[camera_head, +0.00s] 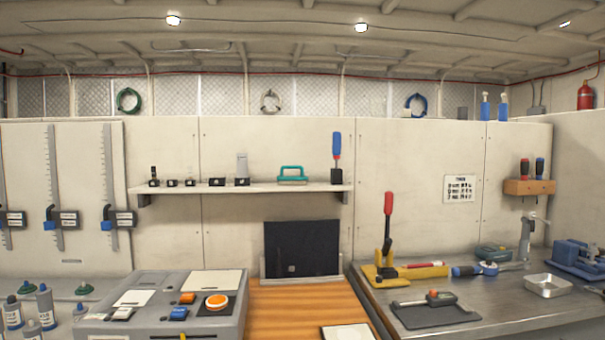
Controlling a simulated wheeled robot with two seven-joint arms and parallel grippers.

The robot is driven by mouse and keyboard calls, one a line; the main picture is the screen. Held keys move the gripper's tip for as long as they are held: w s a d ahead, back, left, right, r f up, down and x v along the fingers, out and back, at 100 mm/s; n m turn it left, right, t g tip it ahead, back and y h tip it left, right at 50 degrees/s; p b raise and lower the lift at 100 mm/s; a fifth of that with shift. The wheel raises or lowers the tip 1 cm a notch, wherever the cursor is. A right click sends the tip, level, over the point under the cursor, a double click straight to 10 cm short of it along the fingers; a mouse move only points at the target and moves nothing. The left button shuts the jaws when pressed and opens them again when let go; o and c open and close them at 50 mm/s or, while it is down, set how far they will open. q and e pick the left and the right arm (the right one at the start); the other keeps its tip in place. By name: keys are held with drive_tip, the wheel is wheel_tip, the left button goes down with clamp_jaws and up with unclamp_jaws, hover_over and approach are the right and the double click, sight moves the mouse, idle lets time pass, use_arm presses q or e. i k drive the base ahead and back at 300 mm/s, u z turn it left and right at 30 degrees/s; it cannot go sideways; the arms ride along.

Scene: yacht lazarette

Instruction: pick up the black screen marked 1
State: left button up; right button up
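A black rectangular screen (302,245) stands upright at the back of the wooden worktop, against the pale wall panel and below the shelf. Neither of my grippers is in view.
A grey console (152,324) stands left of the wooden worktop (300,305). A white plate (347,332) lies at its front. The right metal bench (500,308) holds a red-handled yellow press (387,255) and tools. A shelf (245,188) juts above the screen.

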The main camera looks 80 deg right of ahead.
sight(304, 248)
drive_tip(key=z, duration=0.3)
drive_tip(key=i, duration=0.65)
drive_tip(key=z, duration=5.35)
